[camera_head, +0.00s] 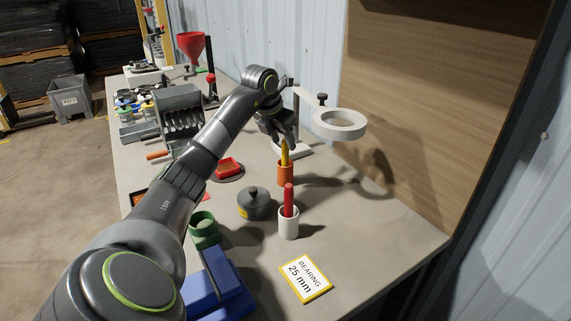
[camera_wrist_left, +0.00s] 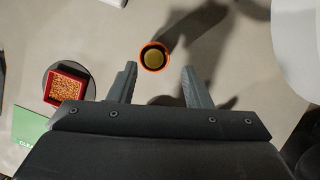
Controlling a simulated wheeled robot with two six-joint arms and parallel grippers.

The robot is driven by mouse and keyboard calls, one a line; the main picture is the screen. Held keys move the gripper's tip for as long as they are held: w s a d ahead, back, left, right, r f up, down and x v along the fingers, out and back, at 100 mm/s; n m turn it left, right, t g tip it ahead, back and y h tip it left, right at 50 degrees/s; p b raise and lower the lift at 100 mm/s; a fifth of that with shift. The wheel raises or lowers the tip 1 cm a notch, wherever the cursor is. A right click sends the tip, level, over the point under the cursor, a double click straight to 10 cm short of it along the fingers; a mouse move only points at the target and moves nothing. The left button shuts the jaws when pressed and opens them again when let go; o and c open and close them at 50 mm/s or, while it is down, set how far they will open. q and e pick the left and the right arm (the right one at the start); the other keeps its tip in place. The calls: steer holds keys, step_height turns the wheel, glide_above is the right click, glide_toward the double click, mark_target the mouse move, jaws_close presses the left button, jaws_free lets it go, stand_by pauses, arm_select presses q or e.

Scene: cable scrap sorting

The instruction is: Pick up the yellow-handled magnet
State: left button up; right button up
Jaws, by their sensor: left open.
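In the left wrist view the round top of the yellow handle (camera_wrist_left: 153,59) shows end-on inside the orange rim (camera_wrist_left: 143,66). My left gripper (camera_head: 284,137) is just above the handle in the head view. In the left wrist view my left gripper (camera_wrist_left: 159,70) is open and empty, with its fingers apart on either side of the cup. My right gripper is not in view.
A grey lidded pot (camera_head: 254,205) and red tray (camera_head: 229,166) are to the left. A white ring on a stand (camera_head: 340,131) stands close at right. The bench right of the cups is bare.

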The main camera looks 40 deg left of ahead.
mark_target(285, 150)
arm_select(q)
steer(key=shift+w+a+f, duration=0.2)
steer(key=shift+f, duration=0.35)
steer(key=x, duration=0.1)
steer(key=p+x, duration=0.1)
steer(key=x, duration=0.1)
steer(key=shift+w+a+f, duration=0.2)
steer(key=shift+w+f, duration=0.15)
steer(key=shift+f, duration=0.2)
steer(key=shift+c, duration=0.5)
jaws_close()
